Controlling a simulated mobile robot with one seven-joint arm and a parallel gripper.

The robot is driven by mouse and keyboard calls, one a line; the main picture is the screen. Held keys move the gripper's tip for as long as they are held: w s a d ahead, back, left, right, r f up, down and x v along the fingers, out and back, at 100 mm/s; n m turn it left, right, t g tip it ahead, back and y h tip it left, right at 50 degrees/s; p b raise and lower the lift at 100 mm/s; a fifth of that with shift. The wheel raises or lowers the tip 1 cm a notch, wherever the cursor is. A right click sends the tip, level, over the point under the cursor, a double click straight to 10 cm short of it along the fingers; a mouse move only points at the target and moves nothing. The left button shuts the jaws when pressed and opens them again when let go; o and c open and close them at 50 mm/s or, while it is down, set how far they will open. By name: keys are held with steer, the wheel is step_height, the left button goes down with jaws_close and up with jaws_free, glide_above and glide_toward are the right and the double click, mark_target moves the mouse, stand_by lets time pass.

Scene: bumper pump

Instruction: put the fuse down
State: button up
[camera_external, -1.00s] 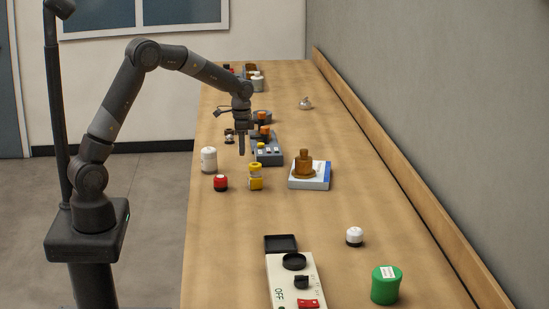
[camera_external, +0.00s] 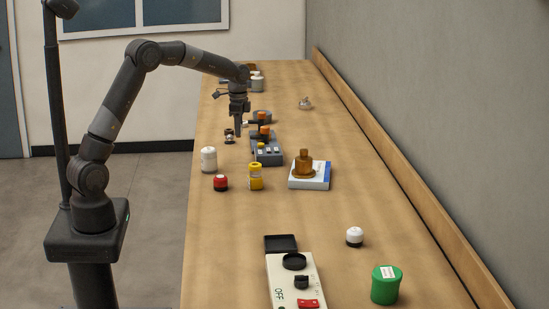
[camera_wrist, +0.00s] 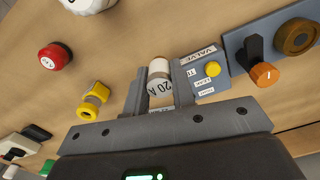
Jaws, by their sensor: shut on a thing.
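The fuse (camera_wrist: 160,77) is a pale cylinder with a brownish band and a "20 A" label. It lies between the two fingers of my gripper (camera_wrist: 158,92) in the wrist view, and the gripper is shut on it. In the external view my gripper (camera_external: 238,133) points down over the left part of the bench, beside the grey valve panel (camera_external: 267,153). The fuse cannot be made out there. I cannot tell whether its lower end touches the bench.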

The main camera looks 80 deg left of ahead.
steer(key=s+a+f, duration=0.1)
steer(key=a+f, duration=0.1)
steer(key=a, duration=0.2)
steer(key=s+a+f, duration=0.1)
steer(key=a+f, duration=0.1)
steer(key=a, duration=0.3)
steer(key=s+a+f, duration=0.1)
steer(key=a+f, duration=0.2)
steer(key=a, duration=0.2)
steer(key=shift+s+a, duration=0.2)
steer(key=shift+s, duration=0.1)
steer(key=shift+f, duration=2)
steer(key=shift+f, duration=0.1)
steer(key=o, duration=1)
step_height(320, 180, up, 12)
steer(key=shift+r, duration=0.1)
